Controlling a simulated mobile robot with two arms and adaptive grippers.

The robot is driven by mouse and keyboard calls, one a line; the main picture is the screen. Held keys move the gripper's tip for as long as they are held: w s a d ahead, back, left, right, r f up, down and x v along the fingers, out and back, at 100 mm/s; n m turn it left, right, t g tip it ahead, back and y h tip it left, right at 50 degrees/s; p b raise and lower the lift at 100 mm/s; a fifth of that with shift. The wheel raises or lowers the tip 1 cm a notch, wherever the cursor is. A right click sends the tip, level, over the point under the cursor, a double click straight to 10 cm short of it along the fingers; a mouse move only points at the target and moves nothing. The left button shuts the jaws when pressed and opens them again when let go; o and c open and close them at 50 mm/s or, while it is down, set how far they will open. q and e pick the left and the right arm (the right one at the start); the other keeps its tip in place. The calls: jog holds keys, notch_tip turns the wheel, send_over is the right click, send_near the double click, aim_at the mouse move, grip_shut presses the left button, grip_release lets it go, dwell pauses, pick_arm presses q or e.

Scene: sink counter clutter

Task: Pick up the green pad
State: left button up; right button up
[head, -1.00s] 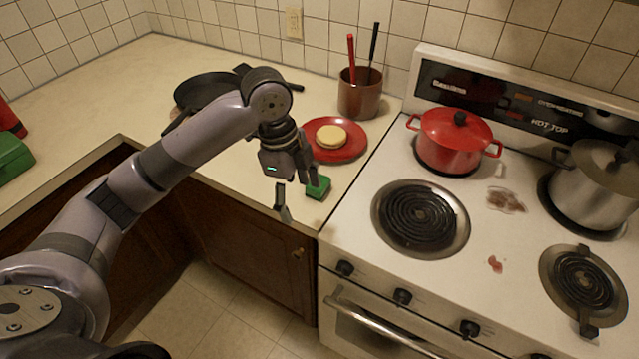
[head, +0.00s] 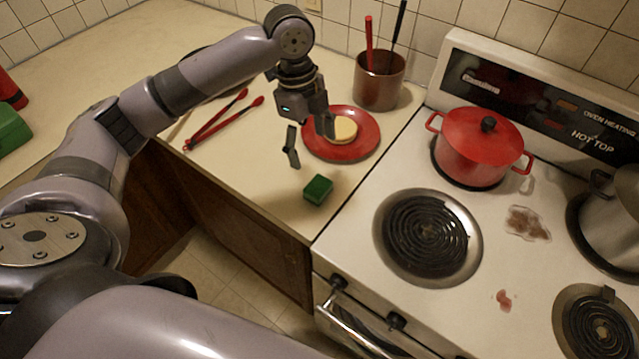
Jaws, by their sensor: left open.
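The green pad (head: 318,189) is a small dark green block lying on the counter, near its front edge and left of the stove. My left gripper (head: 308,146) is open and empty, its fingers pointing down. In the picture it is just above the pad and in front of the red plate, with a visible gap to the pad. My right gripper is not in view.
The red plate (head: 366,147) with a pale round item (head: 344,129) lies behind the pad. Red tongs (head: 216,122) lie to the left. A brown utensil crock (head: 379,82) and a red pot (head: 480,145) stand to the right.

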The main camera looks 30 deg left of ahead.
pick_arm(q)
jog(key=p, duration=0.1)
send_over(318, 185)
jog(key=a, duration=0.1)
notch_tip(318, 185, down, 5)
jog(key=shift+w+f, duration=0.15)
notch_tip(318, 185, down, 2)
jog(key=shift+d, duration=0.1)
jog(key=shift+f+p, duration=0.35)
jog(key=shift+p, duration=0.1)
jog(key=f, duration=0.1)
jog(key=f+p, duration=0.1)
jog(key=f, duration=0.1)
jog(key=shift+s+d+f, duration=0.2)
jog(key=shift+d+f, duration=0.05)
jog(key=shift+d, duration=0.1)
jog(key=shift+f, duration=0.35)
jog(key=c, duration=1)
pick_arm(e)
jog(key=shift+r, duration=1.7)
pick_arm(q)
jog(key=shift+r, duration=0.1)
jog(key=shift+c, duration=0.2)
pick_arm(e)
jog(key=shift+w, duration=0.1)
